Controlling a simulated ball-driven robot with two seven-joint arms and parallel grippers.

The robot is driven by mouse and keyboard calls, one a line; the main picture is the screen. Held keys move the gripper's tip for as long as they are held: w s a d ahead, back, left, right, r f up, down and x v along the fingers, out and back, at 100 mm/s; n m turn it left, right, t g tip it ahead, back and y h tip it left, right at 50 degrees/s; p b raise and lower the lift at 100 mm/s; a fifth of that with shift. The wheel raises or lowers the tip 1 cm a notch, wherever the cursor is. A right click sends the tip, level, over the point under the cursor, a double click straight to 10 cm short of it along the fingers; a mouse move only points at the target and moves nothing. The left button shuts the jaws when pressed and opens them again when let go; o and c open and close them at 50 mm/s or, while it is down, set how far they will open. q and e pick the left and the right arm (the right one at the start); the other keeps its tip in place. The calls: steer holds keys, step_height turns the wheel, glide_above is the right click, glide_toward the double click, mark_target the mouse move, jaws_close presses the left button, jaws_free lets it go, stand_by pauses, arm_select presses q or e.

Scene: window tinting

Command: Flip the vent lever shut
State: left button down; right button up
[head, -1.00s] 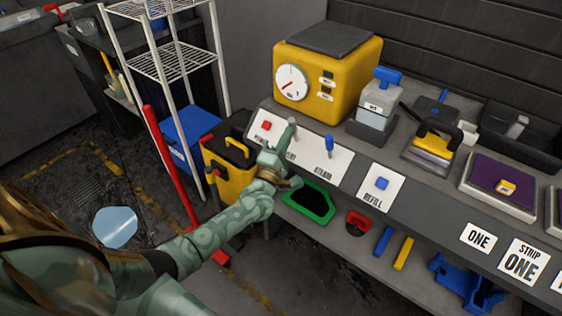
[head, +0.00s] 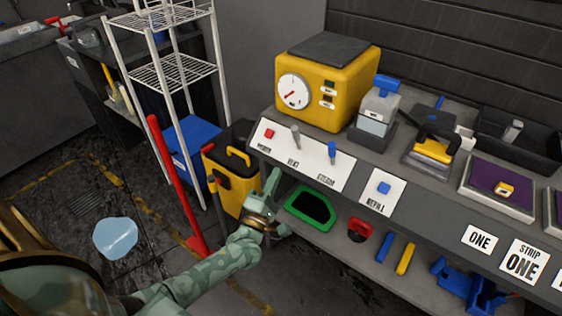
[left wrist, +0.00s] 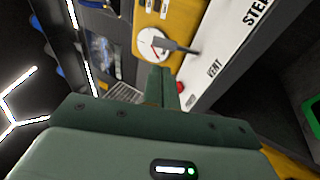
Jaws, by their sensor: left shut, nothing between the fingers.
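The vent lever (head: 295,137) is a small grey lever on the white panel above the "VENT" label. In the head view it points upward, much like the blue steam lever (head: 332,150) to its right. My left gripper (head: 275,178) is shut and empty, below and in front of the panel edge, apart from the lever. In the left wrist view, the vent lever (left wrist: 176,46) shows just beyond the shut fingers of my left gripper (left wrist: 160,84). My right gripper is not in view.
A red power button (head: 269,133) sits left of the vent lever. The yellow boiler (head: 330,85) with a dial stands behind the panel. A green-rimmed tray (head: 292,207) lies on the lower shelf. A yellow bin (head: 228,180) and red pole (head: 172,180) stand to the left.

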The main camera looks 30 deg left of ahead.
arm_select(q)
steer(key=v, duration=0.3)
steer(key=shift+s+r, duration=0.15)
steer(key=shift+s, duration=0.05)
stand_by(0.3)
